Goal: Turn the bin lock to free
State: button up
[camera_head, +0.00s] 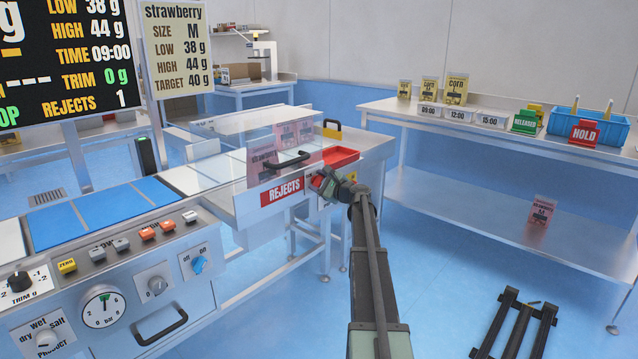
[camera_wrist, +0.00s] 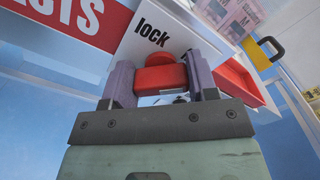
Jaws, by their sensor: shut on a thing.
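The bin lock is a red knob (camera_wrist: 160,74) on a white plate (camera_wrist: 140,35) marked "lock", on the front of the rejects bin. My gripper (camera_wrist: 165,82) is shut on the red knob, one finger on each side of it. In the head view my gripper (camera_head: 328,186) reaches the bin front just right of the red "REJECTS" label (camera_head: 283,190). The label part that would mark the other lock position is hidden behind the knob and fingers, so I cannot tell how far it is turned.
The clear-lidded rejects bin has a dark handle (camera_head: 286,160) on top. A red tray (camera_head: 341,156) and a yellow padlock-shaped item (camera_head: 332,129) sit beside it. A steel table (camera_head: 480,128) stands right. A dark rack (camera_head: 515,325) lies on the floor.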

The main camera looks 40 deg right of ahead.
dwell(0.3)
jog(key=o, duration=0.9)
jog(key=shift+s, duration=0.1)
jog(key=s, duration=0.3)
jog(key=s+d, duration=0.1)
jog(key=s, duration=0.6)
jog(key=shift+s+d, duration=0.25)
jog(key=shift+d, duration=0.15)
